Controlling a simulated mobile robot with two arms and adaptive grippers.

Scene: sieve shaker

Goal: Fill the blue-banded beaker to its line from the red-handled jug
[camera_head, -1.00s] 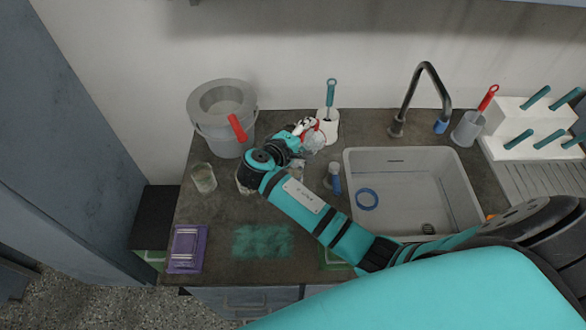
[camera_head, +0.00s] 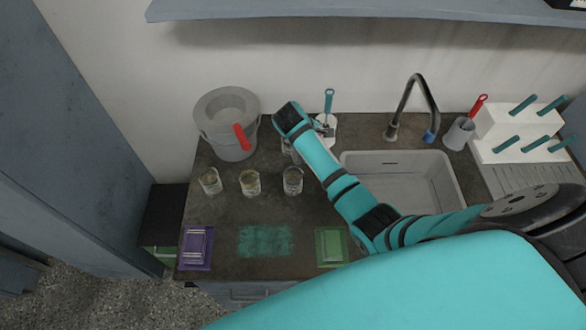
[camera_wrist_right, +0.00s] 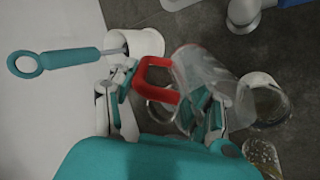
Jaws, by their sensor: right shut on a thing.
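The clear jug (camera_wrist_right: 205,75) with a red handle (camera_wrist_right: 158,72) is in my right gripper (camera_wrist_right: 163,90), which is shut on the handle in the right wrist view. The jug looks tilted there; its level of liquid is unclear. In the head view my right arm hides most of the gripper and jug. Three clear beakers stand in a row on the counter: left (camera_head: 210,181), middle (camera_head: 250,183) and right (camera_head: 292,180). Two glass vessels show beside the jug in the wrist view (camera_wrist_right: 265,102) (camera_wrist_right: 262,155). I cannot make out a blue band on any. My left gripper is out of view.
A grey bucket (camera_head: 212,128) with a red handle stands at the back left. A white holder with a teal-handled tool (camera_head: 329,100) is behind my arm. The sink (camera_head: 400,165) and tap (camera_head: 412,95) are right. Purple (camera_head: 196,248) and green (camera_head: 331,246) trays lie in front.

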